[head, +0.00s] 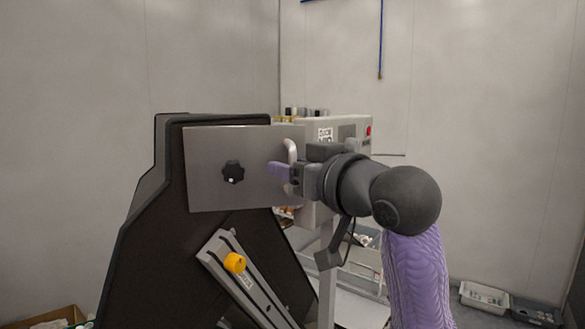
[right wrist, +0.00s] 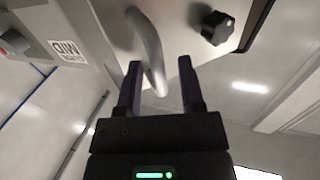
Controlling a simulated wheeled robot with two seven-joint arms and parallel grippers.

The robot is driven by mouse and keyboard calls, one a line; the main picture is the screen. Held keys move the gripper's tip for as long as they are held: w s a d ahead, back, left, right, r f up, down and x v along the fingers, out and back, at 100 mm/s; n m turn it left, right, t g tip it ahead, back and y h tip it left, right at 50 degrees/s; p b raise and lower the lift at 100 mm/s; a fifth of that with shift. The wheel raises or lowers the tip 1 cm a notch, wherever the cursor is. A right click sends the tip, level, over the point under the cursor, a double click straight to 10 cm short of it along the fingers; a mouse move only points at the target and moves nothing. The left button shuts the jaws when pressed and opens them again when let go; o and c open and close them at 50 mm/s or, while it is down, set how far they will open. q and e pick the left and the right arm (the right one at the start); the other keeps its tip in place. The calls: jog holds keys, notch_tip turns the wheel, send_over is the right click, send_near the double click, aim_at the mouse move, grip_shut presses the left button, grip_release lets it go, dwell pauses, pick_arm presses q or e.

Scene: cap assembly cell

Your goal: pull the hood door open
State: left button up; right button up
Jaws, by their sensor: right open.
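The hood door (head: 208,150) is a flat grey metal panel with a black knob (head: 232,172), set against a black housing. Its pale curved handle (head: 291,149) is at the panel's right edge. My right gripper (head: 281,172) is at the handle, its fingers pointing left in the head view. In the right wrist view my gripper (right wrist: 160,72) is open, and the handle (right wrist: 147,42) runs down between the two fingers. The knob (right wrist: 217,27) is beyond the right finger. Whether a finger touches the handle I cannot tell. My left gripper is out of view.
A grey machine box (head: 350,128) with a red button stands behind the door. Grey bins (head: 485,297) are on the floor at right, and a cardboard box (head: 52,317) is at lower left.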

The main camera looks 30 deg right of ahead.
jog(key=s+d+b, duration=0.1)
jog(key=s+b, duration=0.2)
jog(key=s, duration=0.6)
jog(key=shift+s, duration=0.3)
jog(key=shift+f, duration=0.1)
